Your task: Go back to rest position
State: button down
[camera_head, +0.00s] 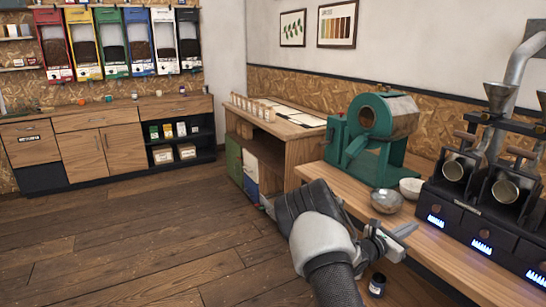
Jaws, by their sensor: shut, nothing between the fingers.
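My gripper (395,238) is at the lower right of the head view, at the end of my grey and white arm. It is beside the front edge of the wooden counter (455,258). Its fingers are shut with nothing visible between them. Part of the gripper is hidden behind my wrist.
A dark jar (377,285) is below my gripper. The wooden floor (130,240) at left is clear.

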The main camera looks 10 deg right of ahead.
jog(key=s+a+r+m+g+y, duration=0.25)
jog(key=s+r+m+g, duration=0.2)
jog(key=s+m, duration=0.25)
jog(key=s+a+r+m+g+y, duration=0.2)
jog(key=s+a+r+m+g, duration=0.1)
jog(key=s+r+m, duration=0.4)
jog(key=s+a+r+m+t+y, duration=0.2)
jog(key=s+a+m+y, duration=0.15)
jog(key=s+a, duration=0.5)
jog(key=s+a+r+m+t+y, duration=0.2)
jog(key=s+a+y, duration=0.3)
jog(key=a, duration=0.7)
jog(key=s+a+r+m+t+y, duration=0.2)
jog(key=s+a+r+y, duration=0.15)
jog(key=s+a, duration=0.55)
notch_tip(320, 180, up, 17)
jog(key=w+a+p, duration=0.2)
jog(key=p, duration=1.5)
jog(key=shift+f, duration=0.2)
jog(key=shift+w, duration=0.1)
